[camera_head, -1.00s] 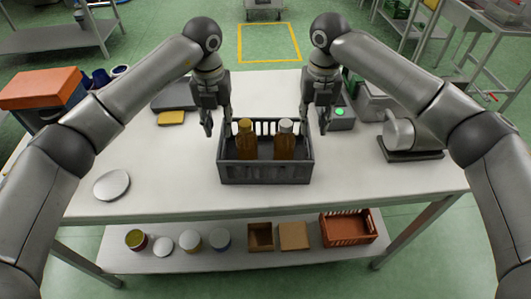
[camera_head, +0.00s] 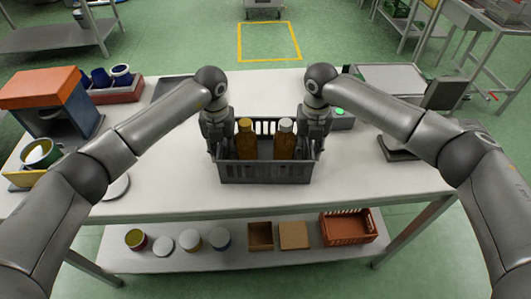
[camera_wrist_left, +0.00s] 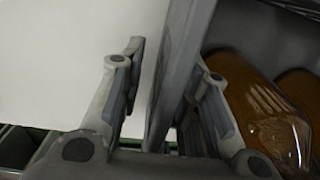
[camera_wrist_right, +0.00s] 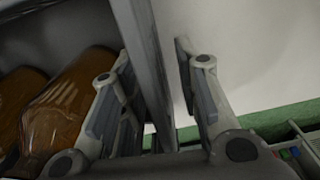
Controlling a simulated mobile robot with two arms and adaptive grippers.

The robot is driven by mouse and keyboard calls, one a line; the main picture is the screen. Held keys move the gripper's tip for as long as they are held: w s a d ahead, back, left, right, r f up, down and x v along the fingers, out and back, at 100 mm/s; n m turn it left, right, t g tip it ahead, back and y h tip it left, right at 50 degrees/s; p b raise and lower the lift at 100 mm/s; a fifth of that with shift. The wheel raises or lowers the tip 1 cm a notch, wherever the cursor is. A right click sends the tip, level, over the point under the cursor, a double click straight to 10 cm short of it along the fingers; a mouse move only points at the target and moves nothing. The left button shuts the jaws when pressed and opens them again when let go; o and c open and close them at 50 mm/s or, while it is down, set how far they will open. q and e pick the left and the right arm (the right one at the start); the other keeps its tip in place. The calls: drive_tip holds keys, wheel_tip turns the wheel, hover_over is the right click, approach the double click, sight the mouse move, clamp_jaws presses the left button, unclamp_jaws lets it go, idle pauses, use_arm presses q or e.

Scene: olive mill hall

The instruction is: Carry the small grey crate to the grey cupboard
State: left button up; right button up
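The small grey crate (camera_head: 265,173) stands upright on the white table (camera_head: 150,198). It holds an amber bottle with a yellow cap (camera_head: 246,145) and one with a white cap (camera_head: 284,146). My left gripper (camera_head: 216,152) is at the crate's left side. In the left wrist view its open fingers (camera_wrist_left: 165,95) straddle the side wall (camera_wrist_left: 182,60), with a gap to the outer finger. My right gripper (camera_head: 319,150) is at the right side. In the right wrist view its open fingers (camera_wrist_right: 155,95) straddle the other side wall (camera_wrist_right: 140,40). I cannot make out a grey cupboard.
At the left of the table are an orange-topped box (camera_head: 42,88) and a red tray (camera_head: 115,95) of dark blue cups. A white disc (camera_head: 117,187) lies near my left arm. The lower shelf holds jars, boxes and a red-brown crate (camera_head: 347,227). Green floor lies behind, with a yellow square outline (camera_head: 269,60).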

use_arm(q)
drive_tip(key=shift+c, duration=0.2)
use_arm(e)
drive_tip(key=shift+c, duration=0.2)
use_arm(q)
clamp_jaws()
use_arm(e)
clamp_jaws()
use_arm(q)
drive_tip(key=shift+w+r, duration=0.15)
drive_tip(key=shift+r, duration=0.05)
use_arm(e)
drive_tip(key=shift+w+r, duration=0.15)
drive_tip(key=shift+r, duration=0.1)
